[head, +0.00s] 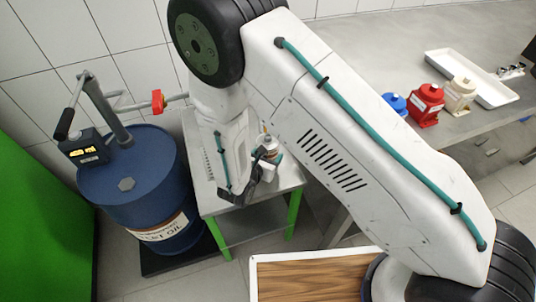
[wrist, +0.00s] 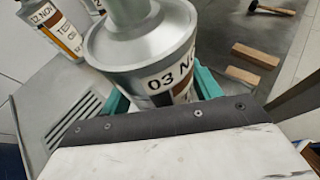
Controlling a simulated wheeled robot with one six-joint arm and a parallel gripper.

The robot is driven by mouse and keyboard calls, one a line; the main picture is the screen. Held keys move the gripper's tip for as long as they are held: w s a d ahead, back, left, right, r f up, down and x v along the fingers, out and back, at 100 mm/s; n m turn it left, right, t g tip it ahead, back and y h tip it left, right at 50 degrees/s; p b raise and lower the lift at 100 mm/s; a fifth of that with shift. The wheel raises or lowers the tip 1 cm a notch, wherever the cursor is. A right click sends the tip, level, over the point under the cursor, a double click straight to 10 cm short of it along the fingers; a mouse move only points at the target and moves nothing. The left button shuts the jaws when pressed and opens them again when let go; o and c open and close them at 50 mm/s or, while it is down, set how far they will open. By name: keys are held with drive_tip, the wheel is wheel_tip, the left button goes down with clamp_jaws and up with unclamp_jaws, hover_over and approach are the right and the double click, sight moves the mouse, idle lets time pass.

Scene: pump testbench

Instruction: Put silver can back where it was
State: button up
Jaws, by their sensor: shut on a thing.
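The silver can (wrist: 140,52) has a narrow neck and a white label reading "03 N…", and it fills the top middle of the wrist view. My gripper (wrist: 160,95) is shut on it, with a teal finger on each side. In the head view my gripper (head: 266,162) is over the small grey side table (head: 288,181) with green legs, and the can (head: 269,143) shows partly behind my arm. I cannot tell whether its base touches the table top.
Another silver can (wrist: 55,28) stands to the left, beside a slotted grille (wrist: 80,118). Wooden blocks (wrist: 255,54) and a hammer (wrist: 268,8) lie to the right. A blue drum (head: 140,180) with a hand pump stands left of the table. Red (head: 426,104), blue and cream containers stand on the bench.

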drive_tip(key=shift+f, duration=0.35)
drive_tip(key=o, duration=1.4)
drive_tip(key=shift+f, duration=0.1)
drive_tip(key=v, duration=1.2)
